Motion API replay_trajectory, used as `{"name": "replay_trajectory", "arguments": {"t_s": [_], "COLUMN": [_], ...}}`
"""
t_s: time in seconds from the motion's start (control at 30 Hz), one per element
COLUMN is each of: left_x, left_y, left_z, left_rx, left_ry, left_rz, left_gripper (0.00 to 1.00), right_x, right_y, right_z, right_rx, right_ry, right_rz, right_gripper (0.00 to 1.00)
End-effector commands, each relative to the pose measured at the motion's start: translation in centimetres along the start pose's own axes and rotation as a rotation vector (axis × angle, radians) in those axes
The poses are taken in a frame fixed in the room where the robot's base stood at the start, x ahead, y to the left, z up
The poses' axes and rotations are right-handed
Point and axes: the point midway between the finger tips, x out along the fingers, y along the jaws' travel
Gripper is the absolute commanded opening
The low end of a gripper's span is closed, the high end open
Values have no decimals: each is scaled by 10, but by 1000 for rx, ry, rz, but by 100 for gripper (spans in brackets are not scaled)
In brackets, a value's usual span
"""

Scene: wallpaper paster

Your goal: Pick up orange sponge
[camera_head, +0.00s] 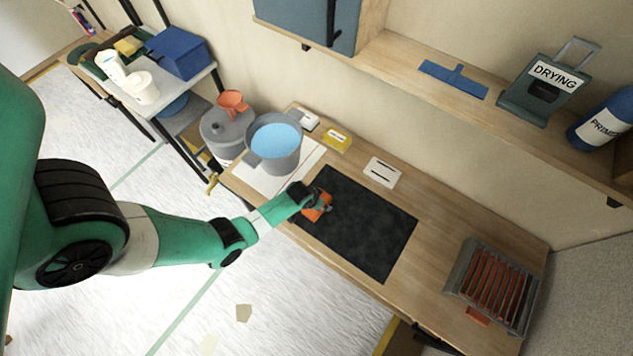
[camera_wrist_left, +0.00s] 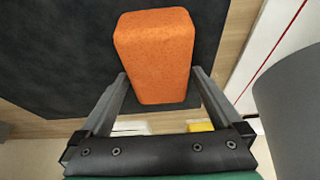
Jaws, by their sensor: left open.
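The orange sponge (camera_wrist_left: 155,50) is a rounded block on the black mat (camera_wrist_left: 60,55) in the left wrist view. In the head view the sponge (camera_head: 313,214) sits near the mat's left end, partly covered by my gripper. My left gripper (camera_wrist_left: 159,72) is open, with one finger on each side of the sponge's near end. I cannot tell whether the fingers touch it. In the head view the left gripper (camera_head: 322,206) is right over the sponge. My right gripper is not in view.
A grey pot of blue liquid (camera_head: 276,140) stands left of the mat on the wooden bench (camera_head: 440,235). A yellow item (camera_head: 337,139) and a white plate (camera_head: 382,172) lie behind it. A slatted rack (camera_head: 494,285) stands at the right end. A shelf (camera_head: 420,65) overhangs the back.

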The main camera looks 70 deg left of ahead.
Motion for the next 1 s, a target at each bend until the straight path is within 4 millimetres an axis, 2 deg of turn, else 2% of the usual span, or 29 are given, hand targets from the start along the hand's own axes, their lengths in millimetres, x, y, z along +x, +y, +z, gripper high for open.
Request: {"name": "replay_trajectory", "arguments": {"t_s": [0.6, 1.0], "left_x": [4, 4], "left_y": [0, 0], "left_z": [2, 2], "left_rx": [0, 0], "left_ry": [0, 0], "left_rz": [0, 0], "left_gripper": [98, 28], "right_x": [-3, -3], "right_y": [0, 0], "right_z": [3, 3], "right_rx": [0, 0], "right_ry": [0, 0], "right_rz": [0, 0], "right_gripper": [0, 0]}}
